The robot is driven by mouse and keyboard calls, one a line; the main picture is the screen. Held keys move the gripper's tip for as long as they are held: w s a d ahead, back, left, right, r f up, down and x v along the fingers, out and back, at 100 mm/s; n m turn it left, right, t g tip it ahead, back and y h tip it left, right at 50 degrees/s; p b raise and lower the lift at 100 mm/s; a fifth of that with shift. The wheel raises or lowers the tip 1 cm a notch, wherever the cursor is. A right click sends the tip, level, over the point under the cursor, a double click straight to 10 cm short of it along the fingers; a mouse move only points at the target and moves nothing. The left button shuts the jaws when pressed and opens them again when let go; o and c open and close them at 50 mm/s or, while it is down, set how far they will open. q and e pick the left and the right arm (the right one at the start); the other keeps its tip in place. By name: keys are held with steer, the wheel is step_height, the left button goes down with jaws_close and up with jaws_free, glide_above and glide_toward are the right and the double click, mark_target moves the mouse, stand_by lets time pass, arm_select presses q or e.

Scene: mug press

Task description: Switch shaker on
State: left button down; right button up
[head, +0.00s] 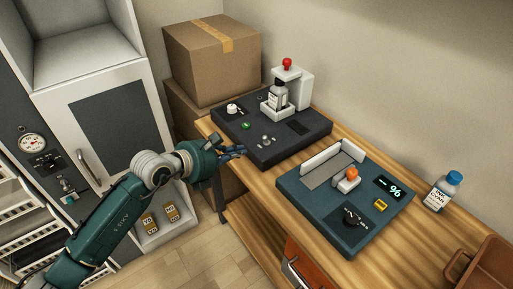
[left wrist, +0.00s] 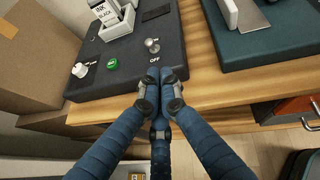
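The shaker is a dark box (head: 290,150) on the wooden bench with a white press frame holding an ink bottle (head: 277,95) under a red knob (head: 287,63). In the left wrist view, its small metal toggle switch (left wrist: 152,45) stands above the label OFF (left wrist: 162,70). A green button (left wrist: 112,64) and a white knob (left wrist: 86,67) sit to the left. My left gripper (left wrist: 160,74) has its blue fingertips together, with nothing seen between them. The tips are at the box's front edge, just short of the switch. In the head view, the left gripper (head: 236,152) is beside the box's near left side.
A teal scale-like device (head: 310,215) with a "- %" display stands to the right. Further right are a cyan ink bottle (head: 443,192) and a brown bin (head: 488,268). A cardboard box (head: 212,62) is at the back left, beside a grey-white cabinet (head: 110,110).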

mark_target(257, 152)
arm_select(q)
steer(key=shift+w+a, duration=0.1)
steer(key=shift+a, duration=0.1)
steer(key=shift+d, duration=0.1)
steer(key=p+x, duration=0.1)
steer(key=x, duration=0.9)
steer(key=shift+w, duration=0.1)
